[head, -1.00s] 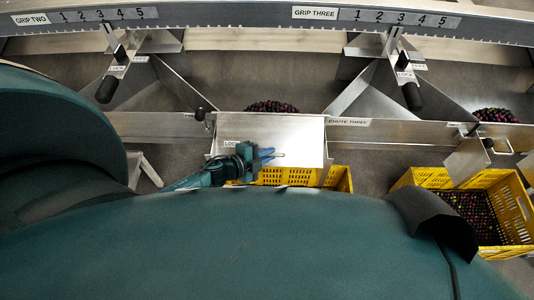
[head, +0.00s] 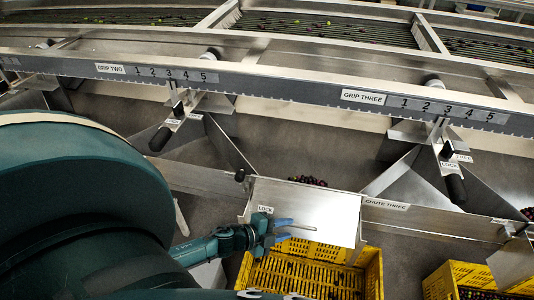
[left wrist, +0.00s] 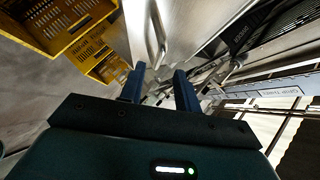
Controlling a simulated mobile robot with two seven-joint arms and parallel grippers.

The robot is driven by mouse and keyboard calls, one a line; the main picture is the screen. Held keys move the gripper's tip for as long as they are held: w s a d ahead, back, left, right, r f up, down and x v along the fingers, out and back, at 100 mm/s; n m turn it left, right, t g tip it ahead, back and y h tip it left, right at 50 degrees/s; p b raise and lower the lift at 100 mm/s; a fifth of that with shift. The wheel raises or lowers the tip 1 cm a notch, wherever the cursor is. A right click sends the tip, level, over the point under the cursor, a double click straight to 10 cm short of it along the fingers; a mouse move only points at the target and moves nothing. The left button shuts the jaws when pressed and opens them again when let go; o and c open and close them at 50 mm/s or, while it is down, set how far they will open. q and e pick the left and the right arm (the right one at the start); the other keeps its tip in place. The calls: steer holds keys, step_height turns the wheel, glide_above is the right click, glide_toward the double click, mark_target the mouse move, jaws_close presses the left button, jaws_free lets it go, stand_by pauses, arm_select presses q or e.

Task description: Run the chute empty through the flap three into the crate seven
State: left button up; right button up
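Chute three (head: 438,222) runs behind the label CHUTE THREE in the head view. A bright metal flap plate (head: 325,205) with a LOCK label stands at its front. A small heap of dark fruit (head: 307,181) shows just behind the plate's top edge; the rest is hidden. A yellow crate (head: 372,275) stands below the plate, its slatted inside showing no clear heap. No crate number is readable. My left gripper (head: 287,230) is at the plate's lower front, fingers apart. In the left wrist view its fingers (left wrist: 159,78) are apart, with metalwork beyond. Contact cannot be told.
Another yellow crate (head: 440,282) holding dark fruit stands at the lower right, partly under a metal plate (head: 513,262). The rail (head: 300,87) with GRIP TWO and GRIP THREE scales crosses above. Black-handled levers (head: 455,188) hang below it. Roller lanes (head: 340,30) run along the back.

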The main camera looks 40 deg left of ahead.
arm_select(q)
steer(key=v, duration=0.7)
arm_select(e)
steer(key=shift+d+f, duration=0.1)
steer(key=shift+d, duration=0.05)
arm_select(q)
steer(key=shift+r, duration=0.1)
step_height(320, 180, up, 6)
steer(key=w+n+y, duration=0.1)
steer(key=n+y, duration=0.6)
steer(key=n, duration=0.3)
steer(key=s+d+r+n+g+h, duration=0.1)
steer(key=s+d+r+n+g, duration=0.25)
steer(key=s, duration=0.25)
steer(key=s+d+r+n+g+h, duration=0.1)
steer(key=s+d+r+n+g, duration=0.15)
steer(key=s+g, duration=0.3)
steer(key=w+d+f+m+t+h+p, duration=0.1)
steer(key=w+d+f+t+h, duration=0.1)
steer(key=w+d+f+t, duration=0.3)
steer(key=shift+w+d+t+h, duration=0.15)
steer(key=shift+d+t+h, duration=0.25)
steer(key=shift+d+t, duration=0.9)
arm_select(e)
steer(key=shift+d+h, duration=0.2)
steer(key=shift+h, duration=0.1)
